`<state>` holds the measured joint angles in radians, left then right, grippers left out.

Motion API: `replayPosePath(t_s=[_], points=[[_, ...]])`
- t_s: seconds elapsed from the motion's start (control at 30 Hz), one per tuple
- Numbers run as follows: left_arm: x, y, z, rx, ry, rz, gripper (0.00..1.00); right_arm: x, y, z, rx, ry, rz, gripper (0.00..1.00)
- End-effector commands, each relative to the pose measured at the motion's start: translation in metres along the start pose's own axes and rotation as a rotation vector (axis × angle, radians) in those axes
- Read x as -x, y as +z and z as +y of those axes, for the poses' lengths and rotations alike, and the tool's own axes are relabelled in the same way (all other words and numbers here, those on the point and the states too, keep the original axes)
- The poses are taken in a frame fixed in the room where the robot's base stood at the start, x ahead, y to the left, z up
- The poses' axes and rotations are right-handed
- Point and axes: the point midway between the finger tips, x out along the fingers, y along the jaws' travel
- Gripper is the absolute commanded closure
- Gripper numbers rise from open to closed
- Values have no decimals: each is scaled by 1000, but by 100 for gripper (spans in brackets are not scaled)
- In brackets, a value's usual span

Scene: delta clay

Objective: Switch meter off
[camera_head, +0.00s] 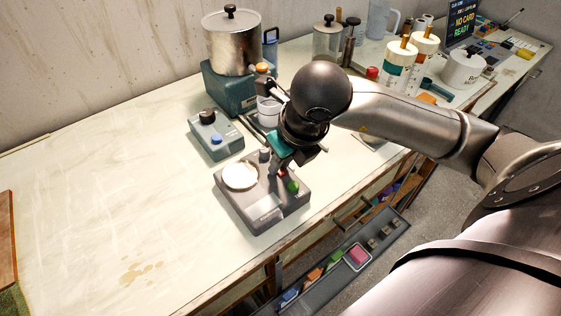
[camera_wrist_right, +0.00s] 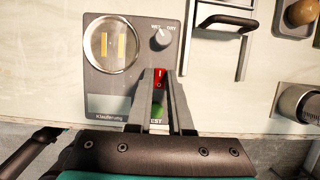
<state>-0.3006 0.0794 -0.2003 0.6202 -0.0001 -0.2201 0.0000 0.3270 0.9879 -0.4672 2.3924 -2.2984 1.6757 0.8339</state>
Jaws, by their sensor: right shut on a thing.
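The meter is a grey box (camera_head: 262,212) near the table's front edge, with a round pale dial (camera_head: 240,177). In the right wrist view the meter (camera_wrist_right: 104,84) shows a WET/DRY knob (camera_wrist_right: 160,39), a small display (camera_wrist_right: 107,106) and a red rocker switch (camera_wrist_right: 160,79) marked I and O. A green TEST button (camera_wrist_right: 158,111) lies below the switch, partly hidden by my fingers. My right gripper (camera_head: 281,171) reaches down onto the meter's right side. In the wrist view its fingertips (camera_wrist_right: 161,76) are shut on the red switch. My left gripper is out of view.
A teal box (camera_head: 215,135) with a black knob and blue button stands behind the meter. A metal pot (camera_head: 231,45) sits on a teal base behind that. An open drawer (camera_head: 330,268) with coloured items lies below the front edge.

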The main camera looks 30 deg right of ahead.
Motion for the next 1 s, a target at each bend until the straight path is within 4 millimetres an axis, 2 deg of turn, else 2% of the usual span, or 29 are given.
replayPosePath(t_s=[0.07,0.1,0.37,0.67,0.77,0.97,1.0], points=[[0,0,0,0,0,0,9,1,2,-1,-1,-2,-6,100],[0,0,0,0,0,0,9,1,2,-1,-1,-2,-6,79],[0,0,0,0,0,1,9,0,1,0,0,0,-3,51],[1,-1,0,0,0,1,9,4,1,0,0,0,-2,51],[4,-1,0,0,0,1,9,15,2,0,1,1,-5,51],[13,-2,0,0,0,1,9,59,3,-1,3,-3,-9,51],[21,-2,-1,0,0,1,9,60,2,0,1,-1,0,51]])
